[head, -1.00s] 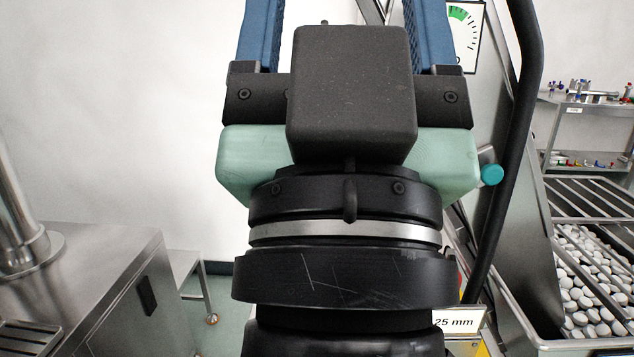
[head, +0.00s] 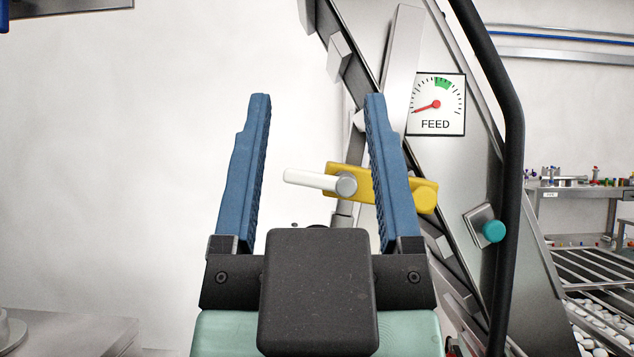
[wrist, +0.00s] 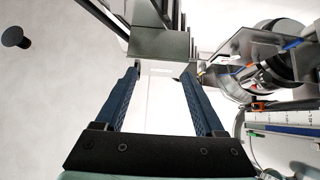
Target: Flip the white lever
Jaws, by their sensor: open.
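The white lever (head: 310,179) sticks out to the left, nearly level, from a grey pivot on a yellow bracket (head: 370,186) in the head view. The bracket is on the inclined metal elevator. My gripper (head: 317,98) is open, with its two blue fingers wide apart and nothing between them. In the head view the lever shows in the gap between the fingers, beyond them, and the right finger covers part of the bracket. My gripper also shows in the wrist view (wrist: 160,68). I cannot make out the lever there.
A FEED gauge (head: 436,104), its red needle low at left, sits above the bracket. A teal knob (head: 493,231) and a black curved rail (head: 514,170) stand to the right. A shelf (head: 580,190) and white caps are farther right. The wall side at left is clear.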

